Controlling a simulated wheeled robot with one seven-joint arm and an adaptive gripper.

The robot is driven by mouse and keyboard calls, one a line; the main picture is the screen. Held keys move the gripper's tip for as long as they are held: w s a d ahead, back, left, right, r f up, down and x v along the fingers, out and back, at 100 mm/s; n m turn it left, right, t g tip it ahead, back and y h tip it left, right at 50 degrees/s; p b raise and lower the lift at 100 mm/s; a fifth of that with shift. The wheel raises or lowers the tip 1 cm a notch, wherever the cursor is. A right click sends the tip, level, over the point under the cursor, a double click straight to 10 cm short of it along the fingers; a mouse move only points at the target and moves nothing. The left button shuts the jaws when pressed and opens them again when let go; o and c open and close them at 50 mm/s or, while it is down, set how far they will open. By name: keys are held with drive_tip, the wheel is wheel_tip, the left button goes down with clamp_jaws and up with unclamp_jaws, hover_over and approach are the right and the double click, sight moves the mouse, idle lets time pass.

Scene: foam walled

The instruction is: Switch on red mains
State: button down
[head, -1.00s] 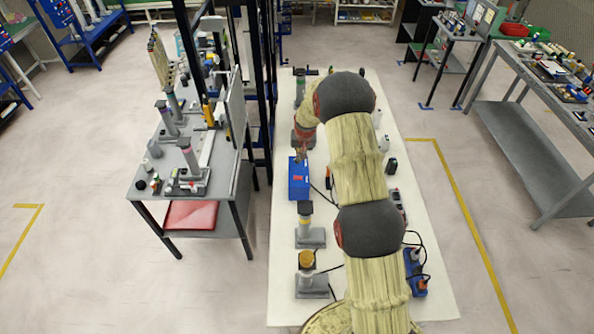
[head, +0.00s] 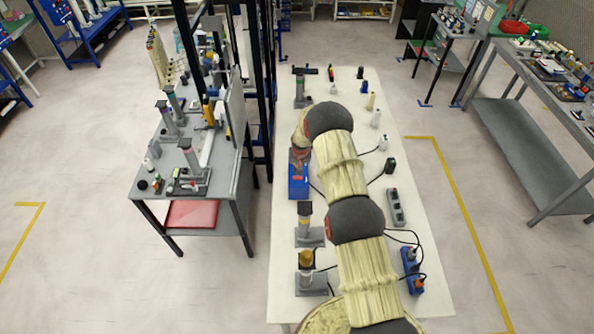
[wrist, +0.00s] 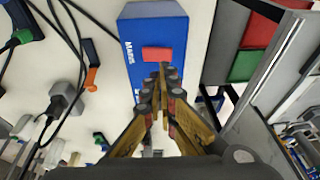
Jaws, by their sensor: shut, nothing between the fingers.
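The blue mains box (head: 298,190) stands on the left side of the white table. In the wrist view the box (wrist: 155,25) carries white lettering and a red rectangular switch (wrist: 157,54) on its top face. My gripper (wrist: 164,70) is shut and empty. Its fingertips appear at the near edge of the red switch; I cannot tell whether they touch it. In the head view my gripper (head: 299,166) is over the far end of the box and hides part of it. Whether the switch is on or off cannot be made out.
Grey stands (head: 310,236) are nearer me on the white table (head: 420,250). A grey power strip (head: 396,207), a blue socket block (head: 411,270) and black cables lie to the right. A black frame (head: 262,100) and a grey workbench (head: 222,190) stand close on the left.

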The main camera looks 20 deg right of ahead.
sight(298, 178)
drive_tip(key=shift+a+f+p, duration=0.15)
drive_tip(key=shift+f+p, duration=0.15)
drive_tip(key=shift+f, duration=0.8)
drive_tip(key=shift+w, duration=0.1)
drive_tip(key=f+b, duration=0.1)
drive_tip(key=b, duration=0.2)
drive_tip(key=shift+a+b, duration=0.3)
drive_tip(key=shift+b, duration=0.05)
drive_tip(key=shift+r, duration=0.15)
drive_tip(key=shift+w, duration=0.1)
drive_tip(key=shift+d, duration=0.15)
